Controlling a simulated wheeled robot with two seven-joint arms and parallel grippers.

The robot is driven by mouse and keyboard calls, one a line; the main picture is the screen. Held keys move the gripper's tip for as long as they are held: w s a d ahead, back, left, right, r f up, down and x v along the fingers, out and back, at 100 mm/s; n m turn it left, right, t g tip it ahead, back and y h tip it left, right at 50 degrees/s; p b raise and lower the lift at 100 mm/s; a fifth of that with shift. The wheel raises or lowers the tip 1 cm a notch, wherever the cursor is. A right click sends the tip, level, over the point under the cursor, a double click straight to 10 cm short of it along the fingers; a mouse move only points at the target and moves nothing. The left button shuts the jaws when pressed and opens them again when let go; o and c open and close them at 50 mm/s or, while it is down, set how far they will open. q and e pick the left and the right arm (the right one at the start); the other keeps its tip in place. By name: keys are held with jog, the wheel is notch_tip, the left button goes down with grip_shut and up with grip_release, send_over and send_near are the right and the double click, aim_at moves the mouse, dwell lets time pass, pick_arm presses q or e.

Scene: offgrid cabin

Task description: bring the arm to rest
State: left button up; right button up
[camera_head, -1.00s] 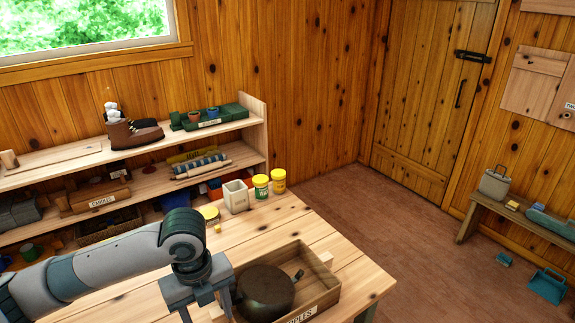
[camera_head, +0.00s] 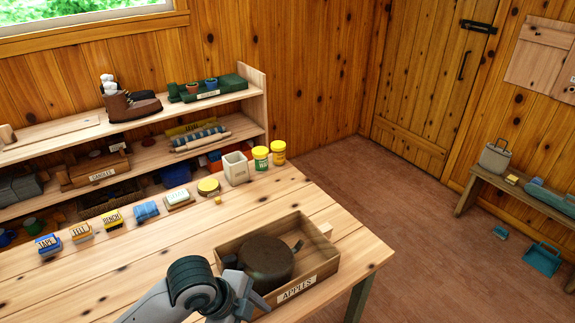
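My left arm comes in from the bottom left, and its gripper (camera_head: 246,293) is at the front left corner of a wooden crate labelled APPLES (camera_head: 325,270). The wrist hides part of the crate's left end. Whether the fingers are apart or closed is not clear, and I see nothing held in them. A dark round lidded pot (camera_head: 265,262) sits inside the crate. My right gripper is out of view.
The crate stands on a wooden table (camera_head: 150,275) near its right edge. Along the back are several labelled small items (camera_head: 82,233), a cream square container (camera_head: 236,168) and yellow jars (camera_head: 261,158). The table's left middle is clear. Shelves (camera_head: 80,145) stand behind.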

pick_arm(q)
jog(key=s+a+f+n+t+y, duration=0.1)
jog(key=s+a+f+n+y, duration=0.1)
jog(key=s+a+f+n, duration=0.55)
jog(key=s+a+f+n+t+y, duration=0.15)
jog(key=s+a+f+n, duration=0.25)
jog(key=s+a+n, duration=0.55)
notch_tip(320, 180, down, 29)
jog(key=s+d+n+g+b, duration=0.1)
jog(key=d+n+g+b, duration=0.1)
jog(key=s+a+f+g+b, duration=0.1)
jog(key=s+a+f+b, duration=0.1)
jog(key=s+f, duration=1.6)
notch_tip(320, 180, down, 4)
jog(key=shift+s+a+r+y+b, duration=0.25)
jog(key=shift+s+a+y+b, duration=0.15)
jog(key=shift+a, duration=0.5)
